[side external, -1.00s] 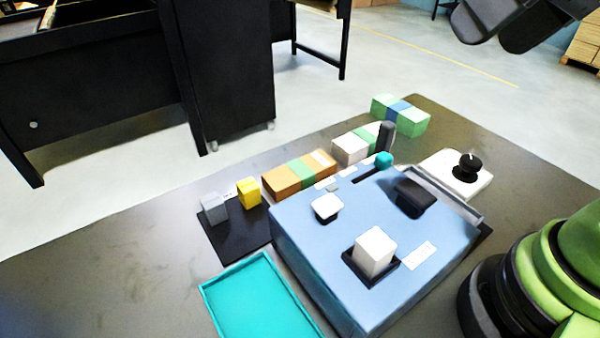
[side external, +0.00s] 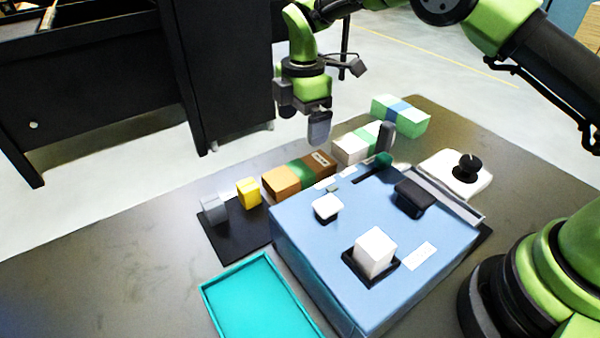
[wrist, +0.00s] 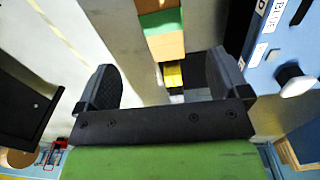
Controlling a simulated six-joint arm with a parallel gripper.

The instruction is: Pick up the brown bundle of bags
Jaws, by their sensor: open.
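The brown bundle of bags (side external: 284,181), with a green band around its middle, lies on the dark table behind the blue machine. It also shows near the top centre of the wrist view (wrist: 166,46). My gripper (side external: 319,128) is above the table's back edge, pointing down, higher than the brown bundle and a little to its right. In the wrist view my gripper (wrist: 165,85) has its two fingers wide apart with nothing between them. The brown bundle is apart from the fingers.
A white bundle with a green band (side external: 352,147) and a green bundle with a blue band (side external: 400,115) lie right of the brown one. Yellow (side external: 249,192) and grey (side external: 214,208) blocks stand left. The blue machine (side external: 330,250) is in front, beside a teal tray (side external: 255,300).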

